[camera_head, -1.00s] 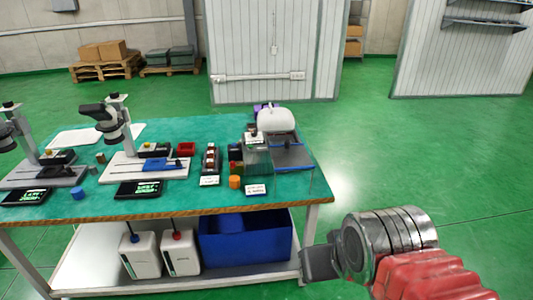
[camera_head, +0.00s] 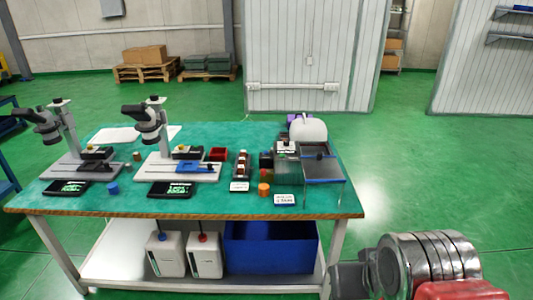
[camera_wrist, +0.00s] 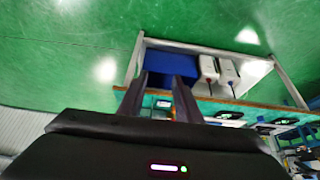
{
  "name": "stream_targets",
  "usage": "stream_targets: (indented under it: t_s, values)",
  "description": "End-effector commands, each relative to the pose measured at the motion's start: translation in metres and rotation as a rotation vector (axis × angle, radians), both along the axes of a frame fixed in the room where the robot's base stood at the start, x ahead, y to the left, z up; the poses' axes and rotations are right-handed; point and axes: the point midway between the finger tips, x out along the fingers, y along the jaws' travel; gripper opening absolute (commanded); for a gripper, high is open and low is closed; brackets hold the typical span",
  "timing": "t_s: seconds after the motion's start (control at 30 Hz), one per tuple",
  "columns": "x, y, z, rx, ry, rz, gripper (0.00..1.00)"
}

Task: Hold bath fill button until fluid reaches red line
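The table (camera_head: 215,205) has a green top with small stations on it. At its right end is a tray-like unit with a blue front edge (camera_head: 324,181), beside a greyish box (camera_head: 287,163) and a white rounded body (camera_head: 307,129). An orange round piece (camera_head: 263,189) and a small white label (camera_head: 285,199) are in front. I cannot tell which part is the fill button, and no fluid level or red line can be made out. My gripper (camera_wrist: 160,82) is open and empty, its fingers apart in the wrist view. In the head view my arm is right of the table, touching nothing visible.
Two microscope-like stands (camera_head: 152,125) fill the table's left half. Under the top are a blue bin (camera_head: 270,252) and two white canisters (camera_head: 205,256). Green floor is free to the right. Pallets with boxes (camera_head: 145,57) and pale panels (camera_head: 310,60) stand behind.

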Motion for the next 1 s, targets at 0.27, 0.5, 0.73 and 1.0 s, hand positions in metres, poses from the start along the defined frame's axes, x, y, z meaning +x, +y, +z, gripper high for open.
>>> stream_targets:
  t_s: [0.27, 0.5, 0.73, 1.0]
  values:
    - [0.0, 0.0, 0.0, 0.0, 0.0, 0.0, 0.27]
    - [0.0, 0.0, 0.0, 0.0, 0.0, 0.0, 0.1]
    - [0.0, 0.0, 0.0, 0.0, 0.0, 0.0, 0.0]
    - [0.0, 0.0, 0.0, 0.0, 0.0, 0.0, 0.0]
